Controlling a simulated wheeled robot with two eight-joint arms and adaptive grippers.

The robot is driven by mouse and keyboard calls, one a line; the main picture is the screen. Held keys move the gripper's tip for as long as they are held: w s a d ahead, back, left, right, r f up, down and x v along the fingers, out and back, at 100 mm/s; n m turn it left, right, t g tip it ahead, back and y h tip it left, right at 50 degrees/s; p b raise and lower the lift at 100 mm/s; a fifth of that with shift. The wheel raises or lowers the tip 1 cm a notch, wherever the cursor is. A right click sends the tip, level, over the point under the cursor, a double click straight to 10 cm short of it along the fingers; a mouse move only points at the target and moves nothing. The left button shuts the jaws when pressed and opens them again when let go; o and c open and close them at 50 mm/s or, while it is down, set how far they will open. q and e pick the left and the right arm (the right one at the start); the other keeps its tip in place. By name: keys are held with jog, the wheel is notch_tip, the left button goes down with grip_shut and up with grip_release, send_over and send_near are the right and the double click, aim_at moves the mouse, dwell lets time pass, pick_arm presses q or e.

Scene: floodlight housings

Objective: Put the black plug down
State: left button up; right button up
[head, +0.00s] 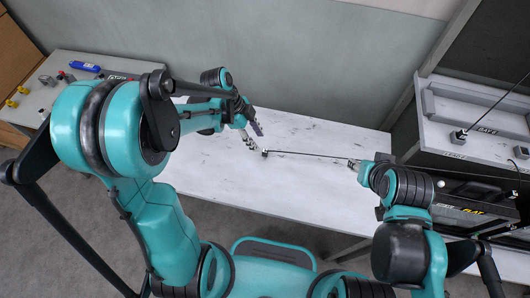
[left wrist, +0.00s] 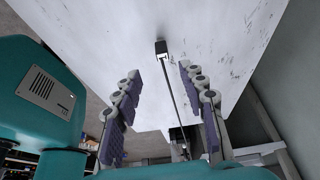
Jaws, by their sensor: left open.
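A small black plug (head: 264,153) lies on the white table, with a thin dark cord (head: 310,155) running from it to the right. In the left wrist view the plug (left wrist: 161,48) shows as a small dark block with a pale face, beyond the fingertips and between their lines. My left gripper (head: 254,136) is open just above and beside the plug; its purple-padded fingers (left wrist: 160,70) are apart with nothing gripped. My right gripper (head: 354,163) is at the cord's other end; its fingers are too small to tell if they are closed on it.
The white table (head: 220,165) is otherwise mostly bare. A grey box (head: 45,95) with yellow knobs and a blue item (head: 85,66) stands at the left. At the right is a grey shelf unit (head: 470,110) with a small plug (head: 458,135) and a dark labelled case (head: 470,212).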

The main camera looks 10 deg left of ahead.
aim_at(266, 150)
pick_arm(q)
jog(key=x, duration=0.3)
jog(key=shift+b, duration=0.4)
jog(key=b+x, duration=0.1)
jog(key=x, duration=0.4)
jog(key=shift+w+b, duration=0.25)
jog(key=shift+b, duration=0.15)
jog(key=shift+s+r, duration=0.1)
jog(key=shift+c, duration=1.2)
grip_shut()
